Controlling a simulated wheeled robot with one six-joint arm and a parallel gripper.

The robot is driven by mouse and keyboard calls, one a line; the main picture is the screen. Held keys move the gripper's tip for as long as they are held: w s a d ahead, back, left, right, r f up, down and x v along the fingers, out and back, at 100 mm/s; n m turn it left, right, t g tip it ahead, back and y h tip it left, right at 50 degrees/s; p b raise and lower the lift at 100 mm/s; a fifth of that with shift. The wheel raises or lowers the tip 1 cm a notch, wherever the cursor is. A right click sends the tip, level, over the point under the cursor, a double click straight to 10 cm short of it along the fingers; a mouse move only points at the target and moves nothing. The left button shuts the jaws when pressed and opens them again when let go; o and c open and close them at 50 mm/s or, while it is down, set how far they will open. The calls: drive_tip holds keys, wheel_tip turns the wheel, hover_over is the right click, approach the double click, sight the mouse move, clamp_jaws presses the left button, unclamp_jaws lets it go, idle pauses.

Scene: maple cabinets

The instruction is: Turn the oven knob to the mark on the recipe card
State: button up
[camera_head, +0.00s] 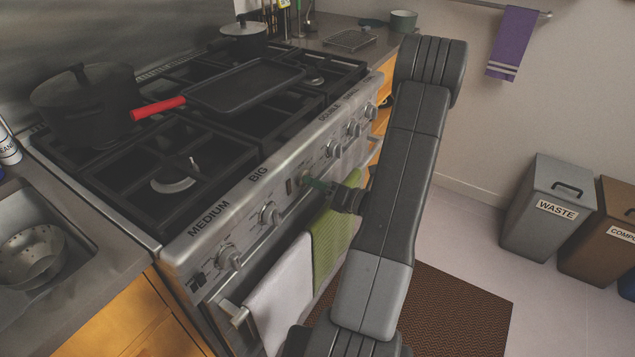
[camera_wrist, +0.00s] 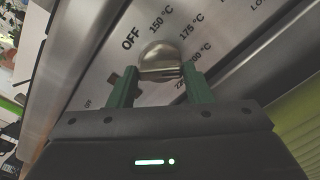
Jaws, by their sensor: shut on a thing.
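The oven knob (camera_wrist: 160,56) is a rounded metal knob on the steel front panel, seen in the wrist view. Printed marks ring it: OFF and 150 °C at upper left, 175 °C and 200 °C at right, and a partly hidden one below. I cannot make out a pointer on the knob. My gripper (camera_wrist: 160,82) has its two green fingers on either side of the knob and is shut on it. I see no recipe card.
Other knobs (camera_head: 269,213) line the panel on both sides. White (camera_head: 283,302) and green (camera_head: 335,232) towels hang on the oven handle just below my gripper. A pot (camera_head: 85,105) and a red-handled griddle pan (camera_head: 245,84) stand on the stove. Bins (camera_head: 546,208) stand at right.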

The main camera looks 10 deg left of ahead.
drive_tip(key=o, duration=1)
drive_tip(key=shift+d, duration=0.15)
drive_tip(key=v, duration=1.3)
drive_tip(key=shift+d, duration=0.25)
drive_tip(key=shift+s+a, duration=0.1)
drive_tip(key=x, duration=1.3)
drive_tip(key=shift+a, duration=0.3)
